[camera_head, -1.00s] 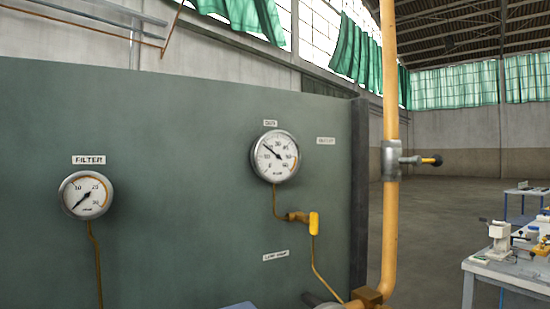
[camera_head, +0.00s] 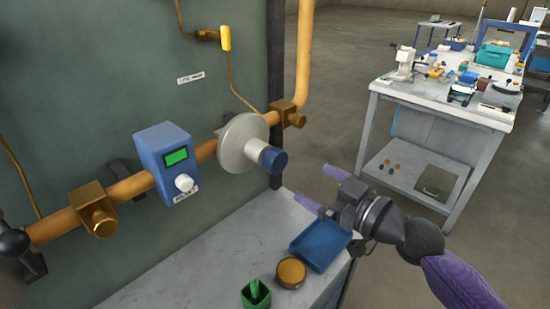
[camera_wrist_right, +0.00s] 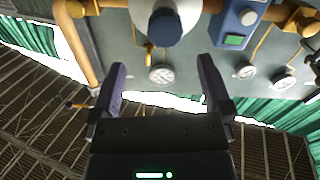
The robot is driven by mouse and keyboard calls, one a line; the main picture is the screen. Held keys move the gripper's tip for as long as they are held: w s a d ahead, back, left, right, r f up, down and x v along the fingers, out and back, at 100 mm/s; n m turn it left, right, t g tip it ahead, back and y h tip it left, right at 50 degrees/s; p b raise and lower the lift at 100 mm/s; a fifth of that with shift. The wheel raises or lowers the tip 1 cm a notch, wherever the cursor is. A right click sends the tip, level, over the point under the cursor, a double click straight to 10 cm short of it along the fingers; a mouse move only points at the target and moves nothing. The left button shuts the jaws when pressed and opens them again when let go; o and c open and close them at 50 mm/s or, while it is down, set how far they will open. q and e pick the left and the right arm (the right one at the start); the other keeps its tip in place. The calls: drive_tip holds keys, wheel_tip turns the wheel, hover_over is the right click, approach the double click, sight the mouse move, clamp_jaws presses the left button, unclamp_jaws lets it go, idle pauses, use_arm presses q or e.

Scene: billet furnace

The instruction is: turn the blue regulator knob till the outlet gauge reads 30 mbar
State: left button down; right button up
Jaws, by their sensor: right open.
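The blue regulator knob (camera_head: 272,158) sticks out from the round grey regulator body (camera_head: 241,143) on the yellow pipe. It also shows at the top of the right wrist view (camera_wrist_right: 165,28), beyond and between my fingers. My right gripper (camera_head: 320,188) is open and empty, to the right of the knob and apart from it, its purple fingers pointing toward the panel. In the right wrist view (camera_wrist_right: 162,66) a small gauge (camera_wrist_right: 161,74) shows between the fingers, upside down and too small to read. The head view now shows no gauge. My left gripper is out of view.
A blue box with a green display (camera_head: 178,158) sits left of the regulator. Below, the bench (camera_head: 200,258) holds a blue tray (camera_head: 320,246), a round orange-brown lid (camera_head: 291,272) and a green holder (camera_head: 256,294). A cluttered table (camera_head: 440,98) stands at the right.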

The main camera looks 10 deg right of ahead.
sight(280, 162)
drive_tip(key=shift+y, duration=0.3)
drive_tip(key=x, duration=0.6)
drive_tip(key=r+p+x, duration=0.1)
drive_tip(key=x, duration=0.3)
drive_tip(key=shift+s+a, duration=0.15)
drive_tip(key=shift+a, duration=0.15)
drive_tip(key=c, duration=1.2)
